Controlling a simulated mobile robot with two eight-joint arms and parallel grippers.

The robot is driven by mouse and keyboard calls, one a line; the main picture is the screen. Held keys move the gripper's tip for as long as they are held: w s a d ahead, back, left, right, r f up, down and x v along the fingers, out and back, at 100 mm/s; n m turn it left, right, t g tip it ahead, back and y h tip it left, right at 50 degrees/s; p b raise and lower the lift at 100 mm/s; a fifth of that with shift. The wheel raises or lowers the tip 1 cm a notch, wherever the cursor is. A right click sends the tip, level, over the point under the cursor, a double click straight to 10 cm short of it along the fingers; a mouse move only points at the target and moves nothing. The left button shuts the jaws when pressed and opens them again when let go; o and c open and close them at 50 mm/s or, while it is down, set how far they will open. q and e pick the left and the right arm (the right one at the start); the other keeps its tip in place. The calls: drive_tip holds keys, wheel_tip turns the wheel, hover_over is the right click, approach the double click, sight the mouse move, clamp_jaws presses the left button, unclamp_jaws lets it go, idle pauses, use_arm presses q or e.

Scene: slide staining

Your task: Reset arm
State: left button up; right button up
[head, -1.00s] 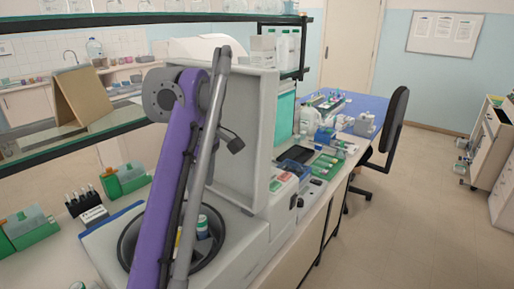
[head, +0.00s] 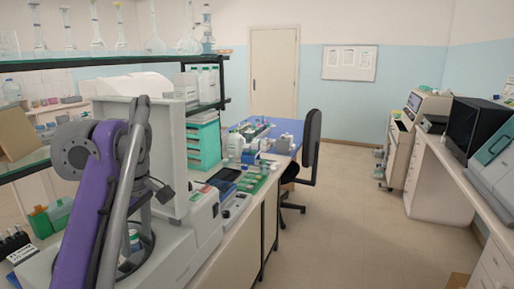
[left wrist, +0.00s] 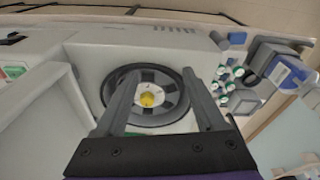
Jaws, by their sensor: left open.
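My left gripper (left wrist: 160,75) is open and empty in the left wrist view, its two grey fingers spread above a white centrifuge (left wrist: 85,55). Between the fingers lies the round dark bowl with its rotor (left wrist: 148,86) and yellow centre. In the head view my purple and grey left arm reaches over the centrifuge (head: 185,245), whose pale lid (head: 168,160) stands raised. The arm hides much of the bowl, and the fingertips cannot be made out there. A white and green tube shows beside the arm. My right gripper is not in view.
A glass shelf (head: 110,58) with flasks hangs above the left bench. Green racks (head: 60,212) stand left of the arm. A black chair (head: 312,145) stands by the blue-topped bench. The right counter holds equipment (head: 475,125). The floor (head: 345,205) between is clear.

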use_arm(q)
drive_tip(key=s+d+f+m+t+p, duration=0.1)
drive_tip(key=s+d+f+m, duration=0.1)
drive_tip(key=s+f+m, duration=0.3)
drive_tip(key=s+d+f+m+t+h+p, duration=0.1)
drive_tip(key=s+f+m, duration=0.4)
drive_tip(key=f, duration=0.8)
drive_tip(key=s+d+f+m+t+p, duration=0.1)
drive_tip(key=s+d+f+m, duration=0.3)
drive_tip(key=s+f, duration=0.6)
drive_tip(key=shift+d+m+t+h, duration=0.15)
drive_tip(key=shift+m+t+h, duration=0.15)
drive_tip(key=shift+m+t, duration=0.5)
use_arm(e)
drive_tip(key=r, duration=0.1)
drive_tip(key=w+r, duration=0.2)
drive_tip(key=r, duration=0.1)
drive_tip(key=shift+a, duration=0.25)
